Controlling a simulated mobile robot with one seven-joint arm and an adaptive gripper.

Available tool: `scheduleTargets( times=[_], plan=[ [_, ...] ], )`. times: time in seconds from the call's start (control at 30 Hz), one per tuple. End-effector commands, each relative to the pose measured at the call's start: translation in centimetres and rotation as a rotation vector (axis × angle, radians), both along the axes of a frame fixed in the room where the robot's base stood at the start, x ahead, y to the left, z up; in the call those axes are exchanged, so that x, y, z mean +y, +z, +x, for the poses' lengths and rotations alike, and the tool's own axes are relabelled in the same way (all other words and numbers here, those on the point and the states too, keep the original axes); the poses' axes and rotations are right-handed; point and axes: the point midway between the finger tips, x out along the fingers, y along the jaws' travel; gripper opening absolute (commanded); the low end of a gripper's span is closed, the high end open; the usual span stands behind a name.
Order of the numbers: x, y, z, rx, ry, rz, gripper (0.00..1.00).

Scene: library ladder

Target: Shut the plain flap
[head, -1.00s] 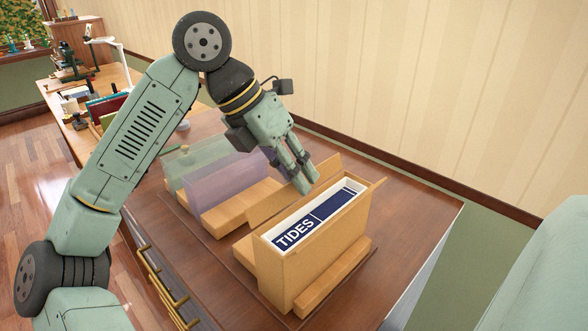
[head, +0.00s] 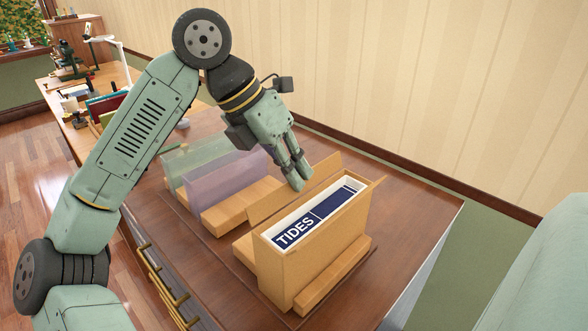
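An upright plain tan wooden panel (head: 325,172), which looks like the plain flap, stands along the far side of an open tan box (head: 288,275). The box holds a white-edged, dark blue item lettered TIDES (head: 320,213). My gripper (head: 299,183) points down just behind the panel's top edge, near its middle. Its two fingers lie close together and look shut with nothing between them. I cannot tell whether the fingertips touch the panel. The panel's lower part is hidden by the box.
All rest on a dark wooden cabinet top (head: 405,225). Its right part is clear. A striped wall (head: 430,90) is behind, and a cluttered desk (head: 62,125) stands far left.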

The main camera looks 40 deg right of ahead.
Motion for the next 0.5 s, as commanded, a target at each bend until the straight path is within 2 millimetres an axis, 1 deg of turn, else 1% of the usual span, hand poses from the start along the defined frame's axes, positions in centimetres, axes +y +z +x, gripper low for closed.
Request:
scheduleTargets(
  times=[0.27, 0.5],
  plan=[
    [0.0, -0.1, -0.4, -0.091, 0.002, 0.008, 0.00],
    [-0.1, -0.1, -1.2, -0.277, 0.003, 0.023, 0.00]
  ],
)
